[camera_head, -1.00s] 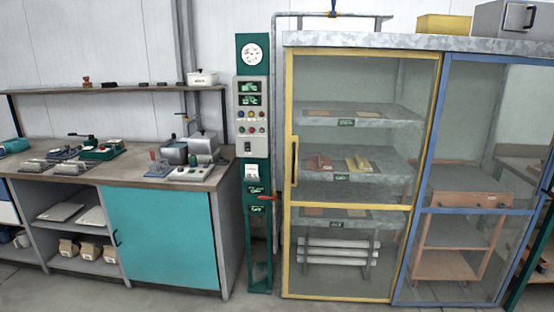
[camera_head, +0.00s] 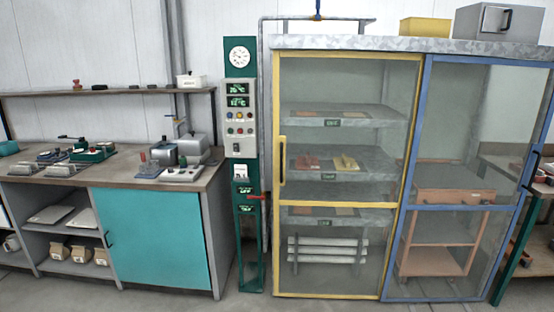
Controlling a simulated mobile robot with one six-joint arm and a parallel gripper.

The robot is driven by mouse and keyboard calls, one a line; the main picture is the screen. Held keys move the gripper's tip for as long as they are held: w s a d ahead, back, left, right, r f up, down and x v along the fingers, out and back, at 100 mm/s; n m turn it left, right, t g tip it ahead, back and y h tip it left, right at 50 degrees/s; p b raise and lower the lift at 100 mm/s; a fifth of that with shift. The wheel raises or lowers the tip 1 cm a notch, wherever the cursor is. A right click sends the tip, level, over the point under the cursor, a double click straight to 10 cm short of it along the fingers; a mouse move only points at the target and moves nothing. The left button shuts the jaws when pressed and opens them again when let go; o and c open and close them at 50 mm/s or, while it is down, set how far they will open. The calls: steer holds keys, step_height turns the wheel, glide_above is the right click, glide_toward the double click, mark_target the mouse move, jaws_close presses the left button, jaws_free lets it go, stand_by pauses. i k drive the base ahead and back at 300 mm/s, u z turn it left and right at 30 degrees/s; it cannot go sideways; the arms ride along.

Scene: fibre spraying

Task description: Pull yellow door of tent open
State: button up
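The tent is a large cabinet with a grey metal top (camera_head: 400,44) and clear-paned doors. Its yellow door (camera_head: 332,204) is on the left and looks shut. The yellow door has a dark upright handle (camera_head: 282,161) on its left frame edge. Behind its pane are grey shelves (camera_head: 340,116) with flat pieces on them. The blue door (camera_head: 460,208) is on the right, with a dark handle (camera_head: 534,168) at its right edge. My gripper is not in view.
A green control column (camera_head: 247,225) with a red lever (camera_head: 257,197) stands just left of the tent. A workbench with a turquoise cupboard door (camera_head: 152,238) is further left. A yellow box (camera_head: 421,26) and a grey box (camera_head: 497,22) sit on top. The floor in front shows clear.

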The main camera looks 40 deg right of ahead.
mark_target(279, 141)
steer(key=z, duration=0.05)
steer(key=i, duration=1)
steer(key=u, duration=0.05)
